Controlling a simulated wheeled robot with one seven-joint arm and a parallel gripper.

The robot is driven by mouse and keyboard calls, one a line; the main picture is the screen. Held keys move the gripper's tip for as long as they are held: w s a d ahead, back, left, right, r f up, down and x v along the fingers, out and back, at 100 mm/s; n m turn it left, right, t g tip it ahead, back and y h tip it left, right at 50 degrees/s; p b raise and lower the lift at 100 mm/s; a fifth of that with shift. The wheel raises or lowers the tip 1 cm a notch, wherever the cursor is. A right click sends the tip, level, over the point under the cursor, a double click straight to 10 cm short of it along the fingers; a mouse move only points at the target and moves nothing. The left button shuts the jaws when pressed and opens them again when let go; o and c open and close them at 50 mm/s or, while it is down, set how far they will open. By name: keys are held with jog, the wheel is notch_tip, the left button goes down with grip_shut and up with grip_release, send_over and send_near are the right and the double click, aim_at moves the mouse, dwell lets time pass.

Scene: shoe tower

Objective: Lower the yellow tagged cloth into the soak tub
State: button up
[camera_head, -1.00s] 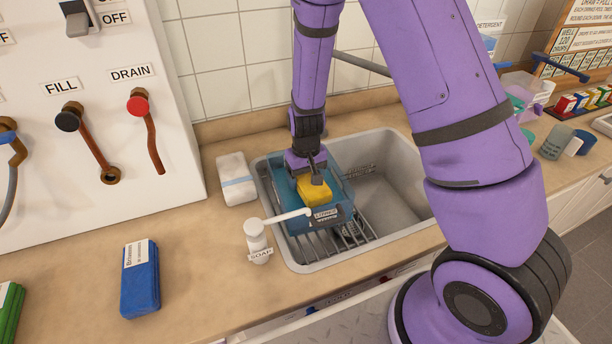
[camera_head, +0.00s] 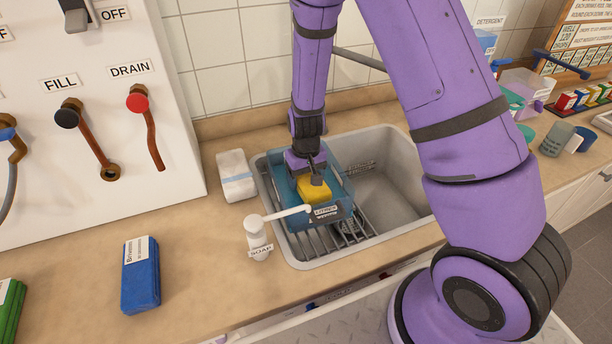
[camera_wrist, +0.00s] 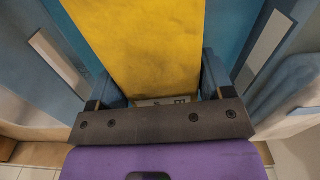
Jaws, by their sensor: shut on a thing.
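The yellow cloth (camera_head: 314,188) is a folded block at the left side of the sink, inside or just over the blue soak tub (camera_head: 335,214). The tub is see-through with a label on its front wall, and it stands on a rack in the sink. My gripper (camera_head: 316,173) is shut on the cloth from above. In the wrist view the yellow cloth (camera_wrist: 145,45) lies between my fingers, with blue tub walls on both sides. The cloth's tag is mostly hidden under my gripper. I cannot tell whether the cloth touches the tub floor.
A white soap dispenser (camera_head: 257,238) stands at the sink's front left, its spout reaching toward the tub. A white folded cloth (camera_head: 236,176) lies left of the sink. A blue cloth (camera_head: 141,275) and a green cloth (camera_head: 10,310) lie on the counter. The sink's right side (camera_head: 395,195) is free.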

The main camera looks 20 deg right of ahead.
jog(key=shift+f, duration=0.7)
dwell(0.5)
jog(key=o, duration=1)
notch_tip(320, 180, up, 11)
jog(key=shift+r, duration=0.15)
jog(key=s+d+r+t+y, duration=0.1)
jog(key=s+d+r, duration=0.15)
jog(key=r, duration=0.85)
jog(key=s+d+r+t, duration=0.1)
jog(key=s+r, duration=0.5)
jog(key=s, duration=0.1)
jog(key=s+d+r+t, duration=0.1)
jog(key=s+d+r, duration=0.1)
jog(key=s+r, duration=0.3)
jog(key=s+d+r+t+h, duration=0.1)
jog(key=s+r+t, duration=0.1)
jog(key=s+r, duration=0.4)
jog(key=shift+s+d+r+m, duration=0.1)
jog(key=shift+s+r+m, duration=0.1)
jog(key=shift+s, duration=0.95)
jog(key=shift+s+d+r+m, duration=0.1)
jog(key=shift+s+r, duration=0.05)
jog(key=shift+s, duration=0.95)
